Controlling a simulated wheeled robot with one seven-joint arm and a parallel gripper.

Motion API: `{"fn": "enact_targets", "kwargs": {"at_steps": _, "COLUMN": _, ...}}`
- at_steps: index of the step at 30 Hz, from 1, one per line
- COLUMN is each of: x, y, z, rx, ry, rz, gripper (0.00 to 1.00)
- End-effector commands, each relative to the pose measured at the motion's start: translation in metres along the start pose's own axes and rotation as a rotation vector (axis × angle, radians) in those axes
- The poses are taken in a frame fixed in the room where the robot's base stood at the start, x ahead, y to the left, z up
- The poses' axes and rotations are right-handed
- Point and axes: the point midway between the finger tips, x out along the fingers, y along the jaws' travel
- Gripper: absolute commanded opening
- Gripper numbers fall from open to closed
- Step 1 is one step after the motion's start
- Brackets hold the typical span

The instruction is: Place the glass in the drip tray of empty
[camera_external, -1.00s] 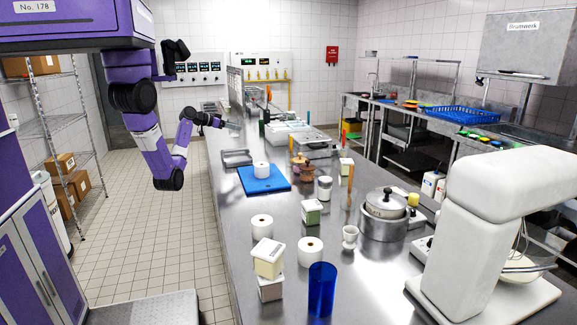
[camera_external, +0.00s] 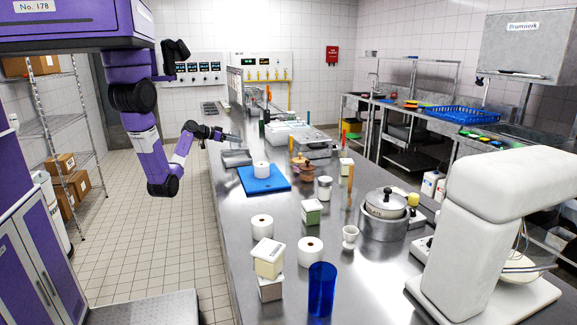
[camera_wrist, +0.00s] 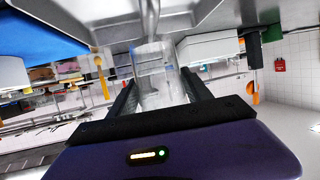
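My gripper (camera_external: 222,136) is shut on a clear glass (camera_wrist: 155,72). In the wrist view the glass sits between my two dark fingers. In the external view the glass (camera_external: 232,139) is small and faint, lying tilted nearly flat in the grip. A shallow grey metal tray (camera_external: 236,163), which looks like the drip tray, lies on the counter just below the glass and my gripper. The glass appears apart from it, though the gap is hard to judge. I see nothing in the tray, but its inside shows only partly.
Grey-white equipment (camera_external: 284,133) stands behind and to the right. Jars, pots and a blue cup (camera_external: 321,289) fill the nearer counter (camera_external: 230,229).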

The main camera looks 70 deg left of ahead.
Motion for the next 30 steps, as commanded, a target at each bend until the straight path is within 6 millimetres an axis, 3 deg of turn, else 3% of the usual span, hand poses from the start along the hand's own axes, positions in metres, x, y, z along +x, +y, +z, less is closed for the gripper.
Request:
{"fn": "enact_targets", "kwargs": {"at_steps": 1, "x": 0.0, "y": 0.0, "z": 0.0, "rx": 0.0, "ry": 0.0, "rz": 0.0, "gripper": 0.65}}
{"fn": "enact_targets", "kwargs": {"at_steps": 3, "x": 0.0, "y": 0.0, "z": 0.0, "rx": 0.0, "ry": 0.0, "rz": 0.0, "gripper": 0.79}}
{"fn": "enact_targets", "kwargs": {"at_steps": 16, "x": -0.003, "y": 0.0, "z": -0.004, "rx": 0.0, "ry": 0.0, "rz": -0.001, "gripper": 0.79}}
{"fn": "enact_targets", "kwargs": {"at_steps": 20, "x": -0.022, "y": -0.001, "z": -0.002, "rx": 0.001, "ry": 0.003, "rz": -0.002, "gripper": 0.79}}
{"fn": "enact_targets", "kwargs": {"at_steps": 30, "x": -0.091, "y": -0.001, "z": -0.002, "rx": 0.0, "ry": 0.001, "rz": -0.003, "gripper": 0.79}}
